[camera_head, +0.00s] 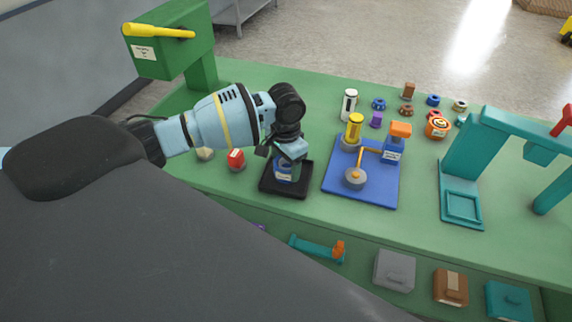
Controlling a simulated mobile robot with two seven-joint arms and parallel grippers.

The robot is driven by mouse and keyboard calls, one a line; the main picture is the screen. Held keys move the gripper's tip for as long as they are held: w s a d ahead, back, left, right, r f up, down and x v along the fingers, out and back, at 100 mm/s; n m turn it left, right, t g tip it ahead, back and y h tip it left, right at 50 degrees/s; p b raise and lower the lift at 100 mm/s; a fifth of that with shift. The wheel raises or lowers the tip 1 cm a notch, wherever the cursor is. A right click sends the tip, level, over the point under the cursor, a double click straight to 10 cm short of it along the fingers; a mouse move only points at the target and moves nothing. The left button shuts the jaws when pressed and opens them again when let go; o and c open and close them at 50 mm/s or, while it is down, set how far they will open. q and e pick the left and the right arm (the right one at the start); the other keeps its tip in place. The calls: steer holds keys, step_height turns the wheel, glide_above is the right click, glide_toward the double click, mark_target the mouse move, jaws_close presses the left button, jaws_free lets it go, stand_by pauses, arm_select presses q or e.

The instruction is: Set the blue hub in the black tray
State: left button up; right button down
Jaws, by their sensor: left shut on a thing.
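The black tray (304,185) lies on the green bench, just left of a blue base plate. A blue piece with a pale label, which looks like the blue hub (284,173), is over the tray's floor, within its rim as seen from above. My left gripper (285,158) points down over the tray and is shut on this hub. The fingers hide its upper part, and I cannot tell whether its underside touches the tray. My right gripper is not in view.
The blue fixture (370,190) with a yellow cylinder stands close right of the tray. A red-topped part (236,158) sits to its left. A teal press (462,180) stands further right. Small rings and parts lie behind. Free bench shows between fixture and press.

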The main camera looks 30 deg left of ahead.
mark_target(285, 164)
arm_select(q)
steer(key=shift+f, duration=0.25)
steer(key=shift+f, duration=0.15)
steer(key=o, duration=1.2)
step_height(285, 164, up, 12)
steer(key=shift+r, duration=0.15)
